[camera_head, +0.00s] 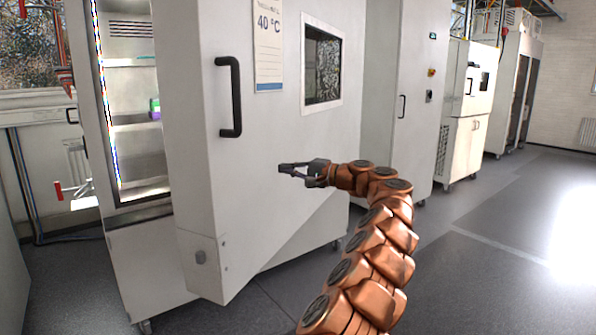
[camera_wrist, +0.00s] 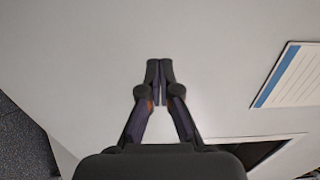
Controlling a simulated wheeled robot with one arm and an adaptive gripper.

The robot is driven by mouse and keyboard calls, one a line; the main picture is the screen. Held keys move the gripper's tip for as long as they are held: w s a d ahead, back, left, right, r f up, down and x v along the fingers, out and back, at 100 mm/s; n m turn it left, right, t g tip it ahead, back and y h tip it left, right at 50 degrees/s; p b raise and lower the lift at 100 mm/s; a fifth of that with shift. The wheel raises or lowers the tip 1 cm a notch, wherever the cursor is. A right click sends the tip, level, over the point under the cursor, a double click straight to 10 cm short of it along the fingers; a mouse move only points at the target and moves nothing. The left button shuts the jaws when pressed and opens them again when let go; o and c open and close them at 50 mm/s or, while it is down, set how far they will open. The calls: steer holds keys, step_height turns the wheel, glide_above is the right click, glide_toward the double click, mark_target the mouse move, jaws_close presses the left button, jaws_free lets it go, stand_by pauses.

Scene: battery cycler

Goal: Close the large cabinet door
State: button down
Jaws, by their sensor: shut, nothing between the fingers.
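The large cabinet door (camera_head: 196,190) is a thick white panel standing partly open on the left cabinet. It has a black vertical handle (camera_head: 231,97), a "40 °C" label (camera_head: 268,45) and a small window (camera_head: 323,65). The lit inside of the cabinet (camera_head: 132,90) shows through the gap to its left. My gripper (camera_head: 283,170) is shut and empty in front of the door's outer face, below and right of the handle. In the wrist view my fingertips (camera_wrist: 160,68) point at the white door surface (camera_wrist: 70,60); I cannot tell whether they touch it.
A small green and purple item (camera_head: 155,108) sits on a shelf inside the cabinet. Other white cabinets (camera_head: 395,100) stand in a row to the right. The grey floor (camera_head: 500,240) at the right is clear.

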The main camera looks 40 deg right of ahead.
mark_target(256, 164)
steer(key=x, duration=0.7)
steer(key=shift+w+a, duration=0.2)
steer(key=shift+w, duration=0.2)
steer(key=shift+w+a, duration=0.1)
